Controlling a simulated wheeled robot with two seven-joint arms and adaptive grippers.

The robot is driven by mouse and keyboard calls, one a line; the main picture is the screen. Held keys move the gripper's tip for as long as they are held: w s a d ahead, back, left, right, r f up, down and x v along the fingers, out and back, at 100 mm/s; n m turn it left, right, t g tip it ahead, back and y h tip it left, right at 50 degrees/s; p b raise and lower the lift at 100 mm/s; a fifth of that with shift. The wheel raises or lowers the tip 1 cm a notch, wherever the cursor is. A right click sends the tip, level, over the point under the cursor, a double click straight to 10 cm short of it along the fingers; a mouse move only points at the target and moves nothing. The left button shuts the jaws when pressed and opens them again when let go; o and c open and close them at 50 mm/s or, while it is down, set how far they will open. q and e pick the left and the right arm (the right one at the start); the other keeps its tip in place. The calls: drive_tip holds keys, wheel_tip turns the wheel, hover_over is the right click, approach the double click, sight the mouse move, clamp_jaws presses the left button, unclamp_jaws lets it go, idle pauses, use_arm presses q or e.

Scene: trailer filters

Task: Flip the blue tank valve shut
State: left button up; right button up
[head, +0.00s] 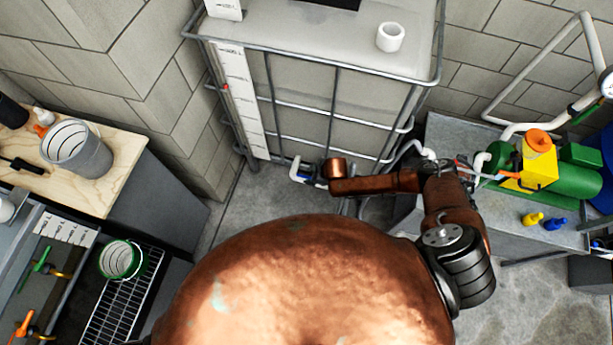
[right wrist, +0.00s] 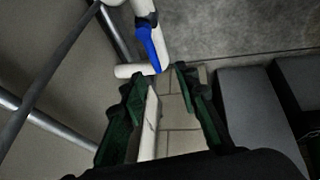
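The blue valve handle (right wrist: 152,48) sits on a white pipe (right wrist: 143,10) in the right wrist view, pointing down the picture toward my fingers. In the head view the white outlet pipe (head: 296,168) shows low at the front of the caged tank (head: 300,95). My right arm reaches across to it and hides most of the valve. My right gripper (right wrist: 162,77) is open, its two dark green fingers apart with nothing between them. The handle's lower end is close to the fingertips; whether they touch, I cannot tell. My left gripper is not in view.
Grey cage bars (right wrist: 50,75) run close on the left in the right wrist view. A grey bench (head: 470,140) with a green and yellow pump (head: 537,165) stands right of the tank. A wooden counter (head: 110,165) with a bucket (head: 85,150) stands at left.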

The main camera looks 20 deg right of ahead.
sight(305, 176)
drive_tip(key=b+x, duration=0.1)
drive_tip(key=x, duration=0.1)
drive_tip(key=d+b+x, duration=0.1)
drive_tip(key=x, duration=0.2)
drive_tip(key=b+x, duration=0.1)
drive_tip(key=x, duration=0.1)
drive_tip(key=shift+w+d+f, duration=0.1)
drive_tip(key=shift+w+f, duration=0.25)
drive_tip(key=shift+c, duration=0.6)
clamp_jaws()
